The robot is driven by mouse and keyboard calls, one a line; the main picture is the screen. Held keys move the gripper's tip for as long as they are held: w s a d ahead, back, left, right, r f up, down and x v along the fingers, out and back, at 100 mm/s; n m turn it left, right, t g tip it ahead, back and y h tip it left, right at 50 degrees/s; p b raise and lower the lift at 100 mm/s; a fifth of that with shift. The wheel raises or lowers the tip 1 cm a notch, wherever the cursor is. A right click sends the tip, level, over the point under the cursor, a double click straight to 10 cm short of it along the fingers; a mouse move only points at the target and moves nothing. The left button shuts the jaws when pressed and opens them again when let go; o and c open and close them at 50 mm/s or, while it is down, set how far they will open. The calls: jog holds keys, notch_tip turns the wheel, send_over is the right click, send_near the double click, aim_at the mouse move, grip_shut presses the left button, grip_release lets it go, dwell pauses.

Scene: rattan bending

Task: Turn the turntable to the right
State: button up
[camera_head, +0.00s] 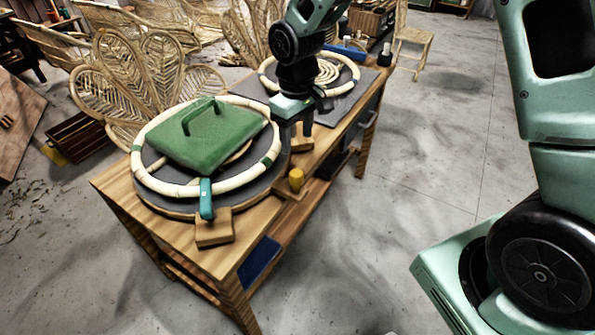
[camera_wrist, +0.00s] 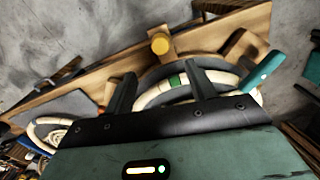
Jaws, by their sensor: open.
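The turntable (camera_head: 160,202) is a dark round disc on the near part of the wooden workbench. A pale rattan ring (camera_head: 153,186) with green bands lies on it, with a green lidded block with a handle (camera_head: 205,137) on top. A teal-handled tool (camera_head: 206,199) sits at the ring's near edge. My gripper (camera_head: 294,130) is open, pointing down by the ring's right side. In the wrist view its two fingers (camera_wrist: 162,95) straddle the view of the ring and its green band. I cannot tell whether they touch the ring.
The workbench (camera_head: 252,215) carries a yellow knob (camera_head: 296,179) and a wooden block (camera_head: 214,228) at its front edge. A second rattan ring with a coil (camera_head: 325,72) lies at the far end. Woven rattan chair backs (camera_head: 125,90) stand behind. The floor at right is clear.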

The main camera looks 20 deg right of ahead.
aim_at(297, 173)
notch_tip(297, 173, down, 13)
jog(key=shift+f+p, duration=0.1)
jog(key=shift+p, duration=0.45)
